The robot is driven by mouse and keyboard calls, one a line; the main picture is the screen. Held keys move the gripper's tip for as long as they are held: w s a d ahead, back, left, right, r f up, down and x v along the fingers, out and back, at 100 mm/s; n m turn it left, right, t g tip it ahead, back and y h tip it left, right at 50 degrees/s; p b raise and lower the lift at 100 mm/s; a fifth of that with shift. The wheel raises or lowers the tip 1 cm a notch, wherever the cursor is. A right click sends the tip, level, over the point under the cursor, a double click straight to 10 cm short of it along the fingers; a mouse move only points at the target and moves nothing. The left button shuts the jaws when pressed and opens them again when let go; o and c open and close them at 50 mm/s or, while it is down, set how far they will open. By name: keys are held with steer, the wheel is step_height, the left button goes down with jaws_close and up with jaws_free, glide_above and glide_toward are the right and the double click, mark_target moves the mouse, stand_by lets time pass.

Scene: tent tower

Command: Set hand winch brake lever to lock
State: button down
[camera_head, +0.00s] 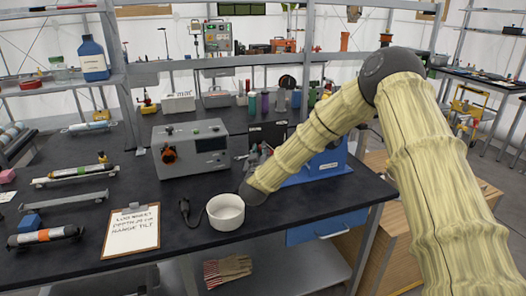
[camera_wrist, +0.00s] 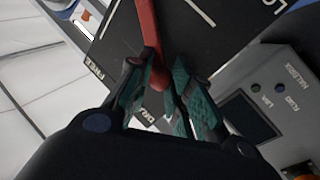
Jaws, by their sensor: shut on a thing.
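The red brake lever (camera_wrist: 147,30) crosses a dark plate (camera_wrist: 215,30) in the wrist view. Its rounded end points toward the label that seems to read DRAG (camera_wrist: 150,112). The FREE label (camera_wrist: 94,66) is to the left, and the partly cut-off LOCK label (camera_wrist: 272,6) is at the upper right, away from the lever. My gripper (camera_wrist: 165,80) is shut on the lever's end, its teal pads on either side. In the head view the blue winch (camera_head: 322,165) stands at the bench's right end; my arm hides the lever and most of my gripper there.
A grey instrument box (camera_head: 190,148) stands left of the winch, also at the right in the wrist view (camera_wrist: 285,95). A white bowl (camera_head: 226,213), a black hand-held item (camera_head: 185,209) and a clipboard (camera_head: 132,230) lie in front. Bottles (camera_head: 265,103) stand behind.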

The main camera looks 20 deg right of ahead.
steer(key=shift+a+f+n+t+b, duration=0.3)
steer(key=shift+a+f+n, duration=0.1)
steer(key=shift+f+n, duration=0.25)
steer(key=c, duration=1.5)
jaws_free()
steer(key=shift+c, duration=0.2)
steer(key=v, duration=1.2)
